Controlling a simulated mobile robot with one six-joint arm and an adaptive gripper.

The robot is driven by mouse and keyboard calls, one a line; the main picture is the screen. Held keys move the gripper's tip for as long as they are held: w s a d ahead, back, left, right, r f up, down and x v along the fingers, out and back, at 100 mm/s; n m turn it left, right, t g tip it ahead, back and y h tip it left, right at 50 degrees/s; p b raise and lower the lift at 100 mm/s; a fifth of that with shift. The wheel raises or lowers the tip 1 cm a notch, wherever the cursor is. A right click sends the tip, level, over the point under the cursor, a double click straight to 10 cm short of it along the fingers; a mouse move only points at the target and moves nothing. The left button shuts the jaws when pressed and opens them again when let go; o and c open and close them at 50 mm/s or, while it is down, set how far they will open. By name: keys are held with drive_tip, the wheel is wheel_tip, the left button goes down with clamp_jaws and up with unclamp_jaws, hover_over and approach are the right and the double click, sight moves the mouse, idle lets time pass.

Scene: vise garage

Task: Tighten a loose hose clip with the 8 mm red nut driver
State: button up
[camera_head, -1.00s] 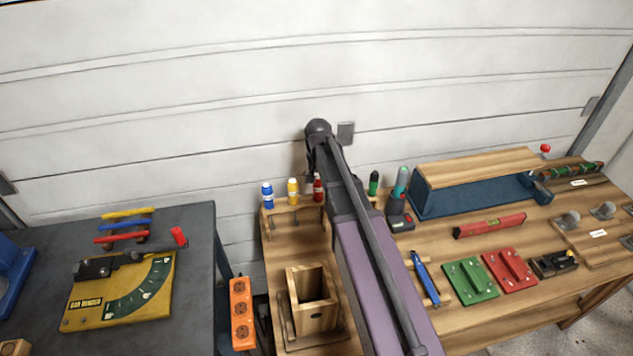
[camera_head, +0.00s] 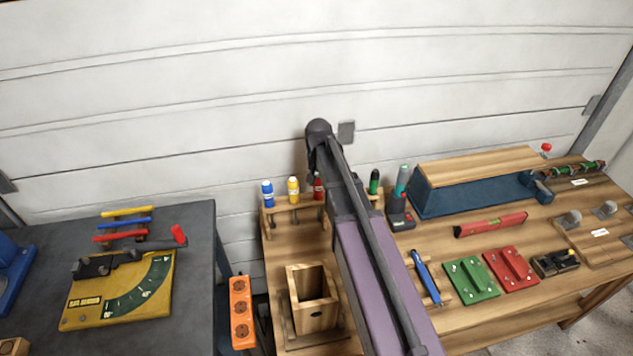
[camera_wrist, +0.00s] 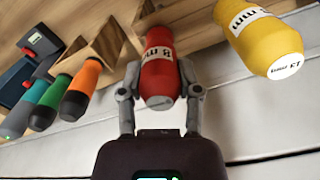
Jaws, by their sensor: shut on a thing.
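The red nut driver (camera_head: 318,188) stands in the wooden rack at the back, partly hidden by my arm. In the wrist view its red handle (camera_wrist: 160,62) has a white label, and the view is upside down. My gripper (camera_wrist: 159,80) is shut on that handle, one finger on each side. In the head view the gripper is hidden behind my arm. A green hose-like piece with bands (camera_head: 577,171) lies at the far right of the bench; single clips are too small to tell apart.
Yellow (camera_head: 293,190) and blue (camera_head: 267,194) drivers stand left of the red one. Orange (camera_wrist: 81,88) and green (camera_wrist: 51,103) handles are on its other side. An open wooden box (camera_head: 312,314) stands in front. A blue vise-like block (camera_head: 465,196) and red level (camera_head: 490,225) are right.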

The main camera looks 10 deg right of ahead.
clamp_jaws()
wheel_tip(320, 180, up, 14)
drive_tip(key=p, duration=1.4)
drive_tip(key=shift+r, duration=0.15)
idle(1.2)
